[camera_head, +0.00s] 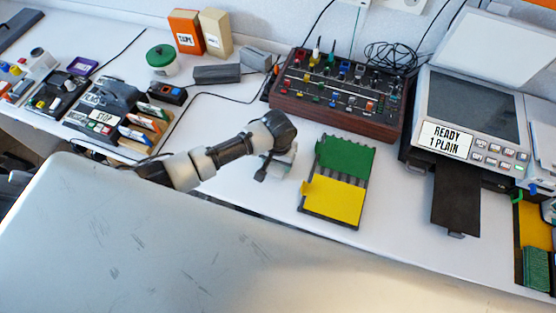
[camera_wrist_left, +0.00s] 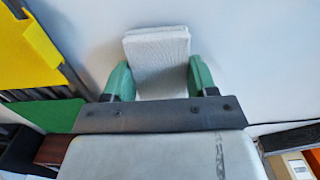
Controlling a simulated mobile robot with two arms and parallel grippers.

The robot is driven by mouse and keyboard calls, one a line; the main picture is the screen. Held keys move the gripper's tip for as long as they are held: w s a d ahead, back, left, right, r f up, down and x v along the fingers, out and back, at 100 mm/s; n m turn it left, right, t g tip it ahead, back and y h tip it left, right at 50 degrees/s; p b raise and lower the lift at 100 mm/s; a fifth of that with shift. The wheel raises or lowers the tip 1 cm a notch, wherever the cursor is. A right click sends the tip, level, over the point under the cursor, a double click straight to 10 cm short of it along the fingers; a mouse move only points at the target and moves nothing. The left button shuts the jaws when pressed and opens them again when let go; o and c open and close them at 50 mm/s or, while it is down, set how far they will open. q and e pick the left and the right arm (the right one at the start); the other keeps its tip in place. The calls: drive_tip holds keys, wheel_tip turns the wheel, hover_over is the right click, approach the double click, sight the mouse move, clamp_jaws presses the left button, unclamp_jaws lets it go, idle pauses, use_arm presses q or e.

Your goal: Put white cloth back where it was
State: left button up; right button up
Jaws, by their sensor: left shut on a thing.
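The white cloth (camera_wrist_left: 157,52) shows in the left wrist view as a small folded pad with a ribbed surface. My left gripper (camera_wrist_left: 160,80) is shut on it, with one green finger on each side. In the head view my left gripper (camera_head: 272,168) points down over the white table, just left of the green and yellow rack. The cloth is hard to make out there, largely hidden by my wrist. I cannot tell whether the cloth touches the tabletop. My right gripper is not in view.
The rack with a green card (camera_head: 344,156) and a yellow card (camera_head: 334,199) stands close on the right. Behind are a knob panel (camera_head: 337,108), a grey block (camera_head: 217,74) and a green-lidded jar (camera_head: 162,62). A printer (camera_head: 470,100) stands at right. Bare table (camera_head: 215,115) lies behind my forearm.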

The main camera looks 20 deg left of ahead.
use_arm(q)
drive_tip(key=shift+f, duration=0.3)
drive_tip(key=shift+f, duration=0.15)
drive_tip(key=o, duration=0.8)
wheel_tip(320, 180, up, 12)
drive_tip(key=shift+r+p, duration=0.2)
drive_tip(key=shift+p, duration=0.1)
